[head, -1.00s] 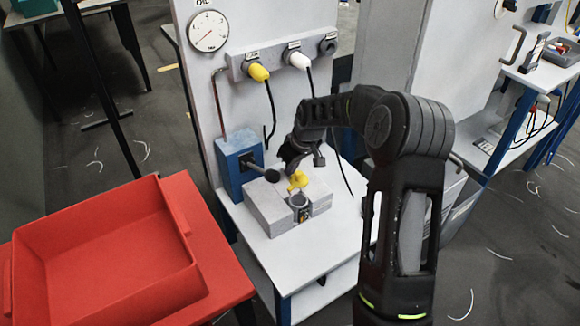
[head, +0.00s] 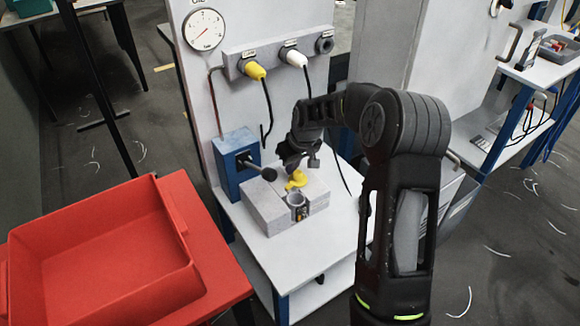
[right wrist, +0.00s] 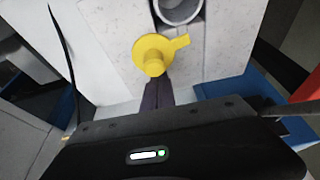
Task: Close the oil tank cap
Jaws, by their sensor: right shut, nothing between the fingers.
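The yellow oil tank cap (head: 296,180) stands tipped up at the back of the round filler opening (head: 296,200) on the grey block-shaped tank (head: 262,206). In the right wrist view the yellow cap (right wrist: 153,54) with its side tab lies just ahead of my fingertips, and the metal filler opening (right wrist: 178,8) shows beyond it, uncovered. My right gripper (head: 290,169) is shut and empty, close behind the cap; its fingers (right wrist: 157,92) are together. I cannot tell whether they touch the cap. My left gripper is not in view.
A blue box (head: 237,163) with a black lever stands left of the tank on the white table (head: 337,230). Yellow (head: 255,70) and white plugs (head: 296,58) with hanging cables are behind. A red tray (head: 110,270) is at front left.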

